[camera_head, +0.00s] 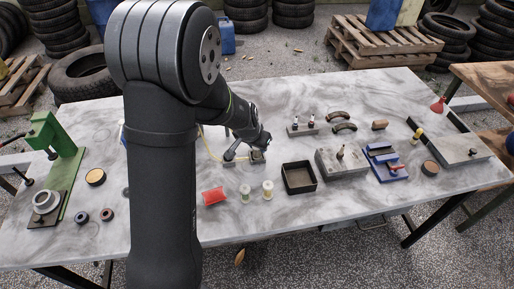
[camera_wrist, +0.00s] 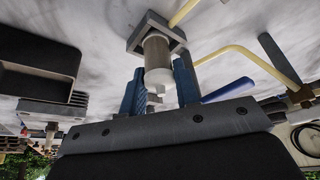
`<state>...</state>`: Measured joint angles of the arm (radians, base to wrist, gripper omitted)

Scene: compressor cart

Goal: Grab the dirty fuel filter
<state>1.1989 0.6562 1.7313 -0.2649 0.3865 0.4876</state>
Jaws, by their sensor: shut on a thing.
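A cylindrical filter (camera_wrist: 157,55) with a dull grey body and a paler end sits in a square metal holder (camera_wrist: 135,37) in the wrist view. I take it for the dirty fuel filter. My gripper (camera_wrist: 159,90) has its two blue fingers on either side of the filter's pale end and is shut on it. In the head view my gripper (camera_head: 257,150) is low over the middle of the table, and the filter there is mostly hidden by it. Two pale, spool-shaped filters (camera_head: 268,189) (camera_head: 245,194) stand nearer the front edge.
A yellow hose (camera_wrist: 240,55) runs beside the holder. An open black tray (camera_head: 285,178) lies right of my gripper, with a grey metal block (camera_head: 330,168) and a blue vise (camera_head: 389,174) beyond. A red part (camera_head: 213,196) lies in front. A green press (camera_head: 68,180) stands far left.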

